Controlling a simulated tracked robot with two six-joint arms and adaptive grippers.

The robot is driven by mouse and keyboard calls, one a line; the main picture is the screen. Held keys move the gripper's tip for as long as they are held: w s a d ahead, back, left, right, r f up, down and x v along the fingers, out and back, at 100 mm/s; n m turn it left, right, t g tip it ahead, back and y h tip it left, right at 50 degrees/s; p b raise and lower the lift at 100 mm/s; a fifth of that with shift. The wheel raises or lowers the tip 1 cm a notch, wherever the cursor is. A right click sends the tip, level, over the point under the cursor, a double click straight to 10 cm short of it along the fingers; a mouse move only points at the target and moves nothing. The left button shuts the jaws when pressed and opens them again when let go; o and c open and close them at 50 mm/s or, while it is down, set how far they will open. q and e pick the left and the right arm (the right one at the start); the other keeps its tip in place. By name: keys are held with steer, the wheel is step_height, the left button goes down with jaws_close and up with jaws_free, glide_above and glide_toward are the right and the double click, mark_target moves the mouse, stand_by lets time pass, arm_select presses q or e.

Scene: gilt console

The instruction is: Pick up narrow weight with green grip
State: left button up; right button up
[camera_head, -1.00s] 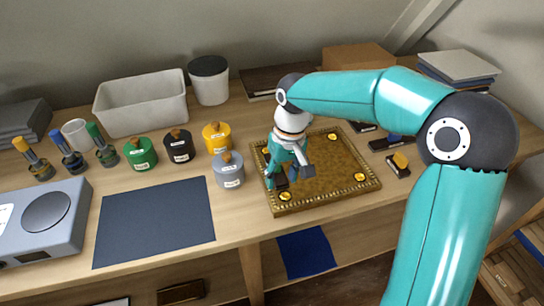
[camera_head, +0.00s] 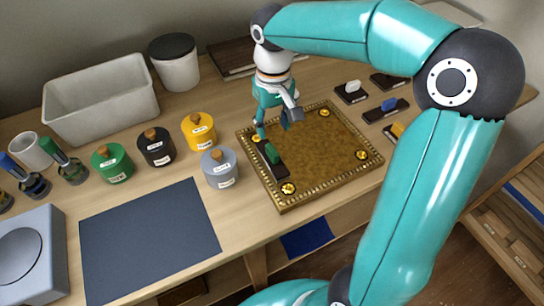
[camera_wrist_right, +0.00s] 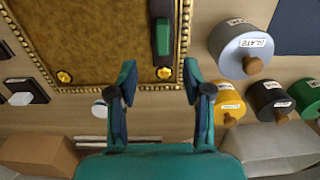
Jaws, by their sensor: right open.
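The narrow weight with green grip (camera_head: 272,156) is a slim dark block with a green handle. It lies on the left part of the gilt tray (camera_head: 325,150). In the wrist view the green-gripped weight (camera_wrist_right: 163,38) shows at the top, just beyond the fingertips. My right gripper (camera_head: 273,122) is open and empty, above the tray's back left part, close to the far end of the weight. In the wrist view, the open right gripper (camera_wrist_right: 158,78) shows nothing held between its fingers. My left gripper is not in view.
Weights with white (camera_head: 352,88), blue (camera_head: 388,106) and orange (camera_head: 397,130) grips lie right of the tray. Grey (camera_head: 219,169), yellow (camera_head: 199,132), black (camera_head: 156,148) and green (camera_head: 112,165) canisters stand left. A dark mat (camera_head: 150,240) lies bare in front.

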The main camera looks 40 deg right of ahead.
mark_target(272, 149)
step_height(272, 149, down, 4)
steer(key=shift+r, duration=0.15)
steer(key=shift+s+a+f, duration=0.1)
steer(key=shift+f, duration=1.3)
steer(key=shift+a+f, duration=0.1)
steer(key=shift+f, duration=1.25)
jaws_close()
